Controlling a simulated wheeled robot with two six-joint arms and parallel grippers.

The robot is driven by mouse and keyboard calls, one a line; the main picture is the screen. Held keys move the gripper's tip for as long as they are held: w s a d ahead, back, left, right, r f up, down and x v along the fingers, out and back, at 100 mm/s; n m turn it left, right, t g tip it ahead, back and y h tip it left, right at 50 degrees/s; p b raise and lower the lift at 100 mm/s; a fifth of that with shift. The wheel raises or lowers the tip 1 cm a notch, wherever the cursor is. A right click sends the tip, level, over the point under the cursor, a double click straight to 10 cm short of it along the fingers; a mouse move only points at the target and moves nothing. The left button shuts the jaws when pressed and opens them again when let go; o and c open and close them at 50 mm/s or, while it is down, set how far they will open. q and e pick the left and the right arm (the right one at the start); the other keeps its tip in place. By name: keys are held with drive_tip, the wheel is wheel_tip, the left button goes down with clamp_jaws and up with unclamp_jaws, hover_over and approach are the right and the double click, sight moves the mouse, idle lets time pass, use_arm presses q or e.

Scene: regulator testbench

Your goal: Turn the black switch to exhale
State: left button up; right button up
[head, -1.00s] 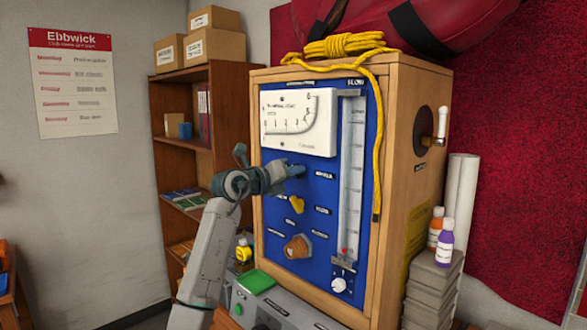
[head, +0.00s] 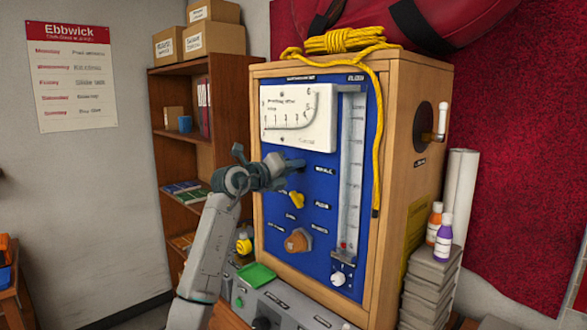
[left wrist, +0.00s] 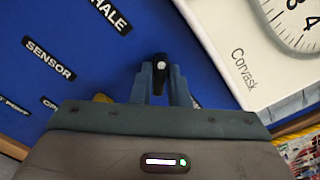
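The black switch (left wrist: 159,72) is a small dark lever with a white dot, on the blue front panel (head: 345,225) of the wooden cabinet. In the left wrist view it stands between the two fingers of my left gripper (left wrist: 160,84), which close on it from both sides. In the head view the left gripper (head: 298,164) reaches the panel below the white gauge and hides the switch. A label ending in "HALE" (left wrist: 106,14) is cut off at the top of the wrist view. My right gripper is not in view.
The white gauge (head: 298,118) is close above the gripper. A yellow knob (head: 297,200) and a brown knob (head: 298,241) sit below it. The clear flow tube (head: 349,170) and hanging yellow rope (head: 376,150) are to the right. A bookshelf (head: 225,115) stands left.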

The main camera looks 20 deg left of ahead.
use_arm(q)
drive_tip(key=o, duration=0.3)
drive_tip(key=b+v, duration=0.4)
drive_tip(key=v, duration=0.6)
drive_tip(key=shift+s+b, duration=0.35)
drive_tip(key=shift+a, duration=0.15)
